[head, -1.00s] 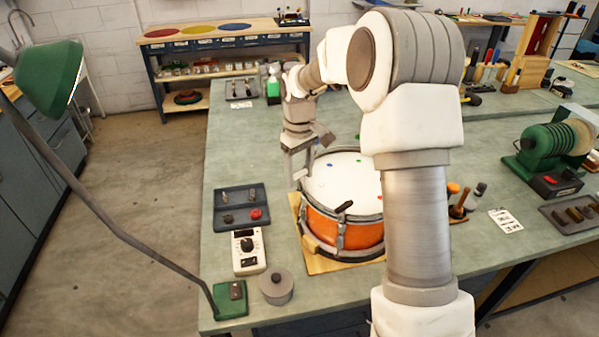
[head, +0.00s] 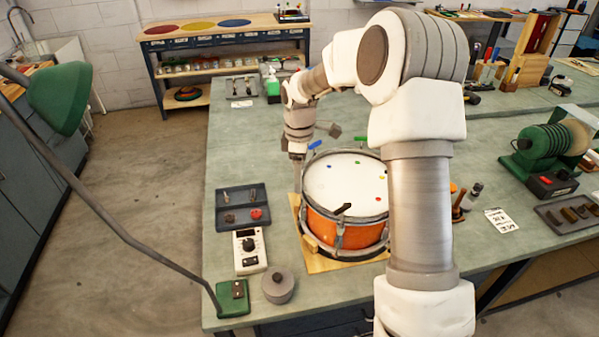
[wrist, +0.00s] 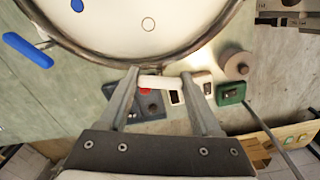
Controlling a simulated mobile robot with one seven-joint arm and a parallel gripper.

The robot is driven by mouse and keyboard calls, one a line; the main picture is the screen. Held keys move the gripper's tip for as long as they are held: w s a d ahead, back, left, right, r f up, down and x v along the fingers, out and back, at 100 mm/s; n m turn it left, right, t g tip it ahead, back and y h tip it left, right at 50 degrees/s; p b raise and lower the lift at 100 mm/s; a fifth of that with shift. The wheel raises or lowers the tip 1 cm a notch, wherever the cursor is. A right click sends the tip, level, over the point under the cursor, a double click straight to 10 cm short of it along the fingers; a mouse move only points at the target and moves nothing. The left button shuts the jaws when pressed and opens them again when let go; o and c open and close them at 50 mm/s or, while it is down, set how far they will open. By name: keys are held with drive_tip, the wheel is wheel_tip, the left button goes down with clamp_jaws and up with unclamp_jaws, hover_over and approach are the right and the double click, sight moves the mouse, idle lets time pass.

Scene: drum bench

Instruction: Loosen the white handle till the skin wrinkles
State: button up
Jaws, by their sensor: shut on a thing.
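The drum has an orange shell (head: 324,228) and a pale skin (head: 345,178) with small coloured dots; I see no clear wrinkles on it. My gripper (head: 297,178) is at the drum's left rim, pointing down. In the wrist view my gripper (wrist: 160,76) is shut on the white handle (wrist: 158,82), which lies crosswise between the two fingers just outside the rim. A blue handle (head: 314,145), a green handle (head: 360,138) and a black handle (head: 343,209) stand around the rim. The blue handle also shows in the wrist view (wrist: 28,50). The white handle is hard to make out in the head view.
A green lamp (head: 60,97) leans at far left.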

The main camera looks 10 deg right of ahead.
drive_tip(key=shift+n, duration=0.5)
drive_tip(key=o, duration=1.4)
wheel_tip(320, 180, up, 18)
drive_tip(key=shift+f, duration=0.25)
